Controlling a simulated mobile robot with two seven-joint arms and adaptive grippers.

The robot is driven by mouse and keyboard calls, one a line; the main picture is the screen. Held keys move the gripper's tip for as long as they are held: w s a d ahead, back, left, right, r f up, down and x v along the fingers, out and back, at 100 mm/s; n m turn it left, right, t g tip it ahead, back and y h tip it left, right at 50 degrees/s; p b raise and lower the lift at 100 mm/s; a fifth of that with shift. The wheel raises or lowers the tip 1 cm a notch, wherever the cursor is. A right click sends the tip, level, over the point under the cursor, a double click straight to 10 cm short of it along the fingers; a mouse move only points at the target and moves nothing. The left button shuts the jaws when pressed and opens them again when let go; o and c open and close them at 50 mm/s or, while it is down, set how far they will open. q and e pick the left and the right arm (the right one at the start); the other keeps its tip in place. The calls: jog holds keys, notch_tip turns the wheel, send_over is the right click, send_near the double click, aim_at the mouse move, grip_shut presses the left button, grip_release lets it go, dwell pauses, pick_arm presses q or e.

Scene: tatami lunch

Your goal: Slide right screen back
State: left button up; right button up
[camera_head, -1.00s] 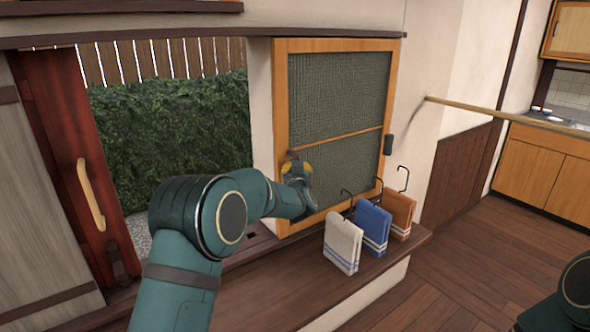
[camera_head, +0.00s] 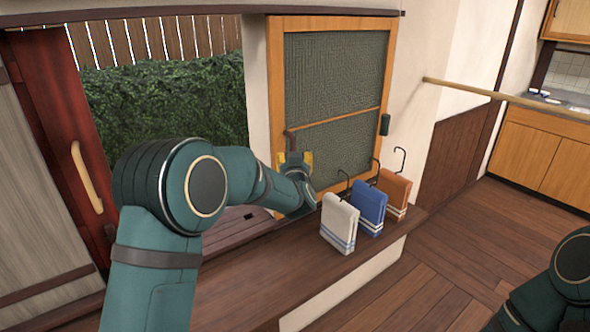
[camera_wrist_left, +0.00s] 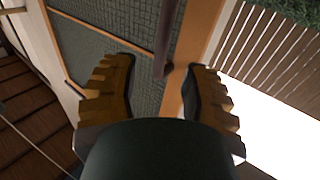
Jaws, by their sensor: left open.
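The right screen (camera_head: 335,95) is a wood-framed panel of dark green mesh with a thin crossbar, right of the open gap in the head view. It also shows in the wrist view (camera_wrist_left: 95,65). A dark bar-like handle (camera_head: 291,140) stands on its left frame post. In the wrist view the handle (camera_wrist_left: 166,40) lies between the spread finger lines, near the tips. My left gripper (camera_head: 294,163) is open in front of the lower left frame, its yellow fingers (camera_wrist_left: 160,80) apart. I cannot tell whether they touch the handle. My right gripper is out of view.
White (camera_head: 339,224), blue (camera_head: 370,208) and orange (camera_head: 394,194) towels stand on the wooden ledge (camera_head: 290,270), close right of my left gripper. A red door panel (camera_head: 75,130) with a pale handle is at the left. A wooden pole (camera_head: 500,97) juts out at right.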

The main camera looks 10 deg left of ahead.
pick_arm(q)
jog(key=v, duration=0.6)
jog(key=shift+s, duration=0.1)
